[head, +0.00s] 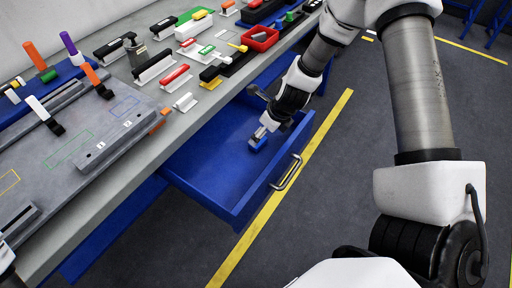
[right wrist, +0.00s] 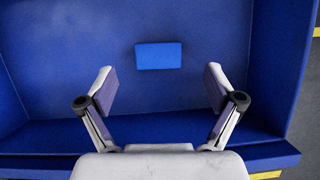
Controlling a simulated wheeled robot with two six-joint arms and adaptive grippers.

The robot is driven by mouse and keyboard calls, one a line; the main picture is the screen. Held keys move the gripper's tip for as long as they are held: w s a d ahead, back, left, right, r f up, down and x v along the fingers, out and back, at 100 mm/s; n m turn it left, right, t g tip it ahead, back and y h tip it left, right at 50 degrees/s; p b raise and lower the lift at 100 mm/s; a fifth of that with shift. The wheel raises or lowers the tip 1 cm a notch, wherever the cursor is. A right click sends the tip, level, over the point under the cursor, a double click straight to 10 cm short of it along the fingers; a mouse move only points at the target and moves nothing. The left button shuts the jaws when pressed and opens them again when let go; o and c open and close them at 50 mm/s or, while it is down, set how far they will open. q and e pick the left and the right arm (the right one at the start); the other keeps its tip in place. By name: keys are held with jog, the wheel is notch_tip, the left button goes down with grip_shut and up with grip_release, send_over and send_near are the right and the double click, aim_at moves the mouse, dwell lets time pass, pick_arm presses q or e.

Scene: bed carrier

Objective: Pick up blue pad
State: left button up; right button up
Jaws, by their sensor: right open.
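The blue pad (right wrist: 159,56) is a small, lighter-blue rectangular block lying on the floor of the open blue drawer. It also shows in the head view (head: 257,143), just below the tip of my right gripper (head: 268,126). In the right wrist view, my right gripper (right wrist: 159,76) is open, with its two fingers wide apart. The pad lies centred just beyond the fingertips, with free space on both sides, and nothing is held. The fingers in the head view are small and partly hidden by my wrist. My left gripper is not clearly in view.
The blue drawer (head: 237,211) stands open under the grey workbench, with a metal handle (head: 287,172) on its front. Its walls surround the pad. The bench above holds a grey fixture board (head: 60,185), several coloured clamps and a red bin (head: 260,37).

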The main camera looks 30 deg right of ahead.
aim_at(260, 142)
jog(key=b+x, duration=0.2)
jog(key=s+b+x, duration=0.1)
jog(key=x, duration=0.1)
jog(key=shift+w+f+b, duration=0.15)
jog(key=shift+f+b, duration=0.2)
jog(key=shift+b, duration=0.05)
jog(key=shift+w+f, duration=0.15)
jog(key=shift+w, duration=0.1)
jog(key=shift+w+a, duration=0.1)
jog(key=c, duration=0.8)
jog(key=shift+r, duration=0.2)
jog(key=shift+c, duration=0.2)
